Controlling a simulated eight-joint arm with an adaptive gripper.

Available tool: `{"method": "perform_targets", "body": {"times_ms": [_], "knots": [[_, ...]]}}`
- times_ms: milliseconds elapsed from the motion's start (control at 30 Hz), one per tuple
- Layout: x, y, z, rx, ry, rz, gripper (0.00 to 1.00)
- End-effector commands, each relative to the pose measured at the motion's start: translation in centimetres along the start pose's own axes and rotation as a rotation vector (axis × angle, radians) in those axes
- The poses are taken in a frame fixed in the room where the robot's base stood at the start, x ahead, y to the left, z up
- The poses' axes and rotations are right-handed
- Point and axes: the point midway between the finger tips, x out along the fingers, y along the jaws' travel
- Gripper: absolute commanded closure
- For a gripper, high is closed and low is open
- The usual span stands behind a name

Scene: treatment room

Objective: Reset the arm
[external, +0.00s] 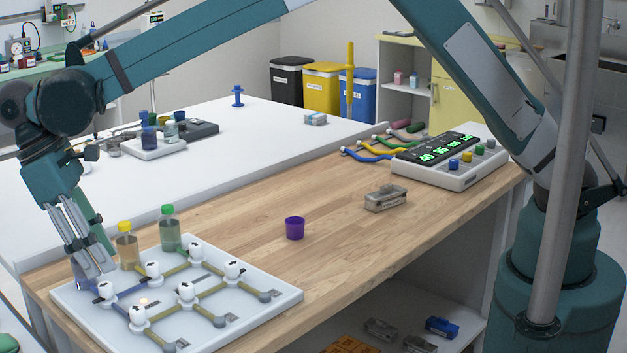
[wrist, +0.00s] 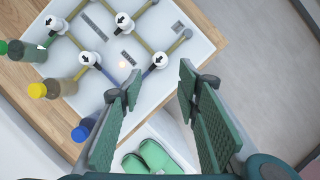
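My gripper (external: 93,268) is at the left of the external view, low over the left end of a white board (external: 262,308) with white valve knobs and tubes. In the wrist view my gripper (wrist: 160,84) has its two green-padded fingers apart, with nothing between them.
A yellow-capped bottle (external: 127,247) and a green-capped bottle (external: 169,229) stand at the board's back edge. A purple cup (external: 295,228), a small metal case (external: 385,198) and a display console (external: 450,158) stand on the wooden bench. The bench middle is mostly clear.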

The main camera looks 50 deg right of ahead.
Motion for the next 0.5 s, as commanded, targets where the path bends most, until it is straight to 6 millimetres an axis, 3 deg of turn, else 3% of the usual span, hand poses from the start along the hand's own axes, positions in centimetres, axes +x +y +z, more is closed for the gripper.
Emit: {"method": "perform_targets", "body": {"times_ms": [267,500], "knots": [[-0.3,0.6,0.4,0.005,0.007,-0.003,0.67],[-1.7,3.6,2.2,0.033,0.043,-0.017,0.67]]}}
